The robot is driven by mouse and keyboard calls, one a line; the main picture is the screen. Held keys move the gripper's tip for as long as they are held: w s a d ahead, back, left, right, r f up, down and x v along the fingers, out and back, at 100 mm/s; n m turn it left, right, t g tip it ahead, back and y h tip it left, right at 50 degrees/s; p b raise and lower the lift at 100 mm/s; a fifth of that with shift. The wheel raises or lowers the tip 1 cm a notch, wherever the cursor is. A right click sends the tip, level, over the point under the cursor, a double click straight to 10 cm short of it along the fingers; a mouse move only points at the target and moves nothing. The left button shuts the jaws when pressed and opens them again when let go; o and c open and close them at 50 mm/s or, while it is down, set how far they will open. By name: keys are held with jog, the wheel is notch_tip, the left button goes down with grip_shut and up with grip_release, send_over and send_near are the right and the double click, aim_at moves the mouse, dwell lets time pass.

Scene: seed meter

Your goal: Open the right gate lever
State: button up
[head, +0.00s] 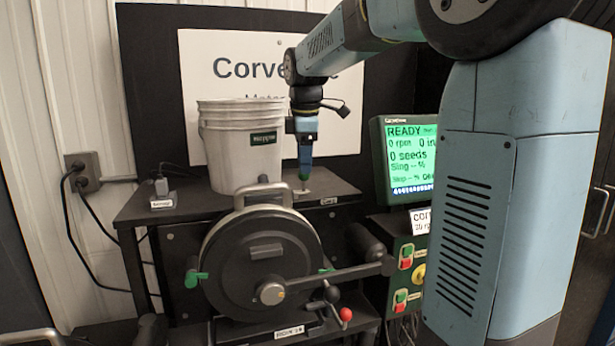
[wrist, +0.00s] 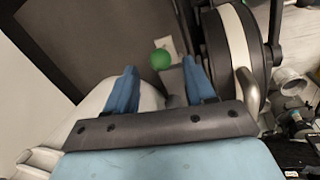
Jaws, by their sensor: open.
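A green ball knob (wrist: 161,59) shows in the wrist view beside a pale plate, between and beyond my gripper's fingertips. The head view shows green (head: 304,177) right below my gripper (head: 305,163), on the shelf top behind the round meter. My gripper (wrist: 160,70) is open, pointing down, with nothing held; contact with the knob cannot be told. The knob's stem is hidden. No readable label marks it as the right gate lever. The dark round seed meter (head: 258,255) has a green handle (head: 195,278) at left and a small green part (head: 326,271) at right.
A white bucket (head: 235,150) stands on the shelf (head: 150,205) left of my gripper. The meter's metal top handle (head: 263,192) rises in front. A green-lit screen (head: 408,155) stands right. A red-knobbed lever (head: 345,314) sits below the crank arm (head: 340,273).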

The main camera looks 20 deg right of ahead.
aim_at(304, 176)
jog(key=shift+w+d+f, duration=0.1)
jog(key=shift+w+f, duration=0.05)
jog(key=shift+f, duration=0.7)
jog(key=shift+w+a+f, duration=0.1)
jog(key=shift+w+f, duration=0.1)
jog(key=shift+f, duration=0.65)
jog(key=shift+w+d+f, duration=0.1)
jog(key=shift+w+f, duration=0.05)
jog(key=shift+f, duration=0.7)
grip_shut()
